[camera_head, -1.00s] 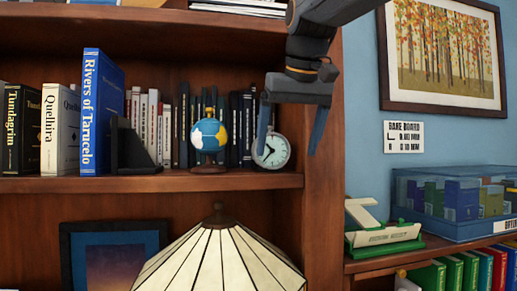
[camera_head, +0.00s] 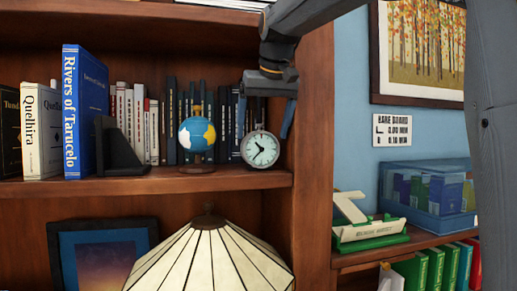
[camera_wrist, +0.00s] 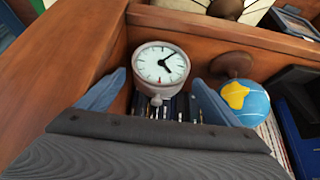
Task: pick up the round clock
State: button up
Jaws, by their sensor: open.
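The round clock (camera_head: 260,149) has a pale face, dark hands and a grey rim. It stands upright on the wooden shelf (camera_head: 150,185), at the right end. It also shows in the wrist view (camera_wrist: 160,66), with a small knob on its rim. My gripper (camera_head: 264,127) is open and reaches down from above at the clock. In the wrist view the two blue fingers of my gripper (camera_wrist: 158,82) lie one on each side of the clock, with gaps showing. No grip on the clock shows.
A small globe (camera_head: 197,134) stands just left of the clock, with a row of dark books (camera_head: 172,120) behind. The bookcase's upright (camera_head: 315,150) is close on the right. A lampshade (camera_head: 210,255) is below. A clear case (camera_head: 428,187) stands on the right shelf.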

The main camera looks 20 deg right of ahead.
aim_at(260, 142)
jog(key=shift+w, duration=0.4)
jog(key=p+x, duration=0.1)
jog(key=x, duration=0.4)
jog(key=shift+p, duration=0.4)
jog(key=shift+c, duration=0.4)
jog(key=c, duration=0.9)
jog(key=shift+r+b, duration=0.2)
jog(key=shift+b, duration=0.15)
